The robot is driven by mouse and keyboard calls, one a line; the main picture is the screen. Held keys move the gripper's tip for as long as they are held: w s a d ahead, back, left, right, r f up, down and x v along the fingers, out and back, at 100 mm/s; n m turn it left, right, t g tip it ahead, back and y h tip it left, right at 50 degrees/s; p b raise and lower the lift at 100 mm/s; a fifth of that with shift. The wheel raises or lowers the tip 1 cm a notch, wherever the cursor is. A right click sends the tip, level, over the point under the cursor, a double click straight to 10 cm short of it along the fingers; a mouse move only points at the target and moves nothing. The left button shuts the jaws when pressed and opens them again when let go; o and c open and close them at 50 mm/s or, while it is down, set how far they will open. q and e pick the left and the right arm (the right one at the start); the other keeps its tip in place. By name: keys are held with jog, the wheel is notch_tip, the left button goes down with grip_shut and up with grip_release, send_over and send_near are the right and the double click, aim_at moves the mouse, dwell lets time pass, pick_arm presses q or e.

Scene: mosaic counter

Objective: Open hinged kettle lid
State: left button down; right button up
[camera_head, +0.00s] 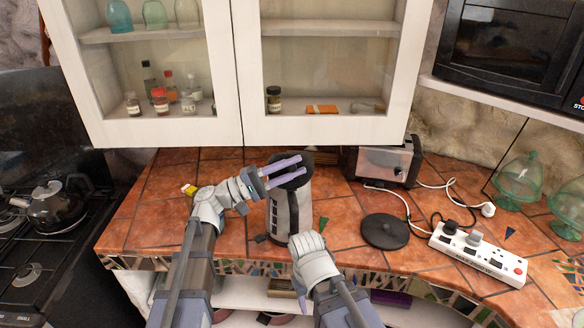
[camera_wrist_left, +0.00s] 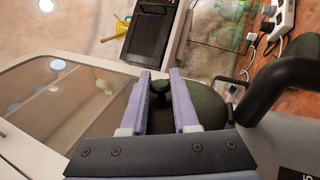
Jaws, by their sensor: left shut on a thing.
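The kettle (camera_head: 291,214) stands upright on the tiled counter, with a pale body and a black top. Its black lid (camera_head: 293,184) is partly covered by my left gripper (camera_head: 302,165), which reaches in from the left. In the left wrist view, the purple fingers are shut on the lid's dark knob (camera_wrist_left: 180,97), and the dark lid (camera_wrist_left: 212,106) shows around it. The black kettle handle (camera_wrist_left: 288,82) curves at the right there. I cannot tell whether the lid is raised. My right wrist is in front of the kettle's lower body; its fingers are hidden.
The round black kettle base (camera_head: 385,231) lies to the right of the kettle, near a white power strip (camera_head: 478,254) with cords. A toaster (camera_head: 386,162) stands behind. Glass cabinets (camera_head: 240,75) hang above the counter, with a stove (camera_head: 45,230) at left.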

aim_at(288, 170)
pick_arm(q)
jog(key=c, duration=0.7)
grip_release()
jog(key=b+v, duration=0.2)
jog(key=v, duration=0.4)
jog(key=shift+a+f, duration=0.2)
jog(key=shift+s+a+f+b, duration=0.15)
jog(key=shift+a+b, duration=0.2)
jog(key=shift+a, duration=0.3)
